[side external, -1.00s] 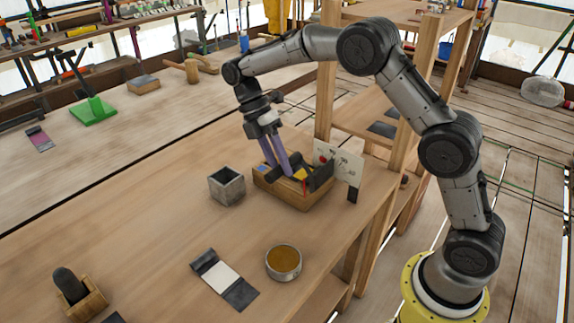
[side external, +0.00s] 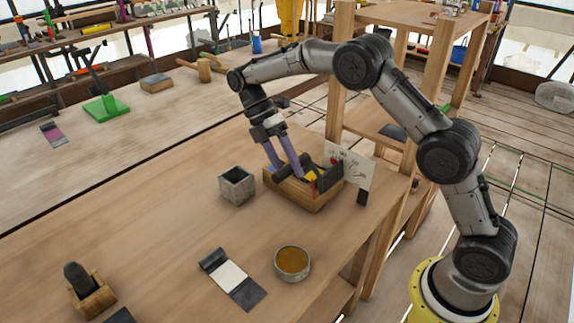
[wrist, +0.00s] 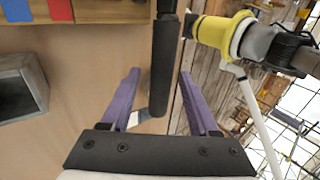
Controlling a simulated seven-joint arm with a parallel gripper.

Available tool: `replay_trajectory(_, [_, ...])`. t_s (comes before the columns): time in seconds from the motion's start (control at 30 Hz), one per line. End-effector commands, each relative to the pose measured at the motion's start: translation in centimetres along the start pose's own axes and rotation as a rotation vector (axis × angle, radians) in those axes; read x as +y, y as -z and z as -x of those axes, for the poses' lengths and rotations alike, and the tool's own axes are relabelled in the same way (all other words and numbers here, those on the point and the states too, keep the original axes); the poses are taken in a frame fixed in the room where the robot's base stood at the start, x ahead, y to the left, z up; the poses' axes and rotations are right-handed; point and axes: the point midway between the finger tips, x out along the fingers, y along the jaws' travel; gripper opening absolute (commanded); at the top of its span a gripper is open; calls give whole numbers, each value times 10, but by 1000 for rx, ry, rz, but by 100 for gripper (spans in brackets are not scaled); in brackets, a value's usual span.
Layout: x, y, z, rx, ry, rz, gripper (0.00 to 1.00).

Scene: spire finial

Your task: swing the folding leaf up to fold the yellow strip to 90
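The folding fixture sits on a wooden base (side external: 314,203) near the table's right edge. The yellow strip (side external: 311,176) shows as a small patch among its dark parts, partly hidden by a finger. A dark part (side external: 329,178), possibly the leaf, stands to its right; I cannot tell its angle. My gripper (side external: 289,170) has two purple fingers reaching down at the fixture. In the wrist view, my gripper (wrist: 159,74) is open, with a dark round bar (wrist: 165,60) between its fingers and gaps on both sides. The yellow strip is not clear there.
A white marked dial card (side external: 348,168) stands behind the fixture. A grey square cup (side external: 236,185) is close to its left. A round tin (side external: 292,262) and a dark-and-white plate (side external: 232,278) lie in front. A wooden post (side external: 338,80) rises behind.

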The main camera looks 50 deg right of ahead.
Motion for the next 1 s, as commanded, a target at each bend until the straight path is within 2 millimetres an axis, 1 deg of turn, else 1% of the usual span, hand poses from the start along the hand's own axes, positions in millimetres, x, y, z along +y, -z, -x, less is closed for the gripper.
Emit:
replay_trajectory(0.27, [-1,0,3,1,-6,0,61])
replay_trajectory(0.37, [-4,0,8,1,-7,0,61])
replay_trajectory(0.47, [-12,0,20,1,-8,0,61])
replay_trajectory(0.53, [-21,0,30,0,-8,0,61])
replay_trajectory(0.6, [-38,-1,32,1,-6,0,61])
replay_trajectory(0.87, [-94,-2,47,1,-8,0,61])
replay_trajectory(1.0, [-121,-4,42,1,-4,0,61])
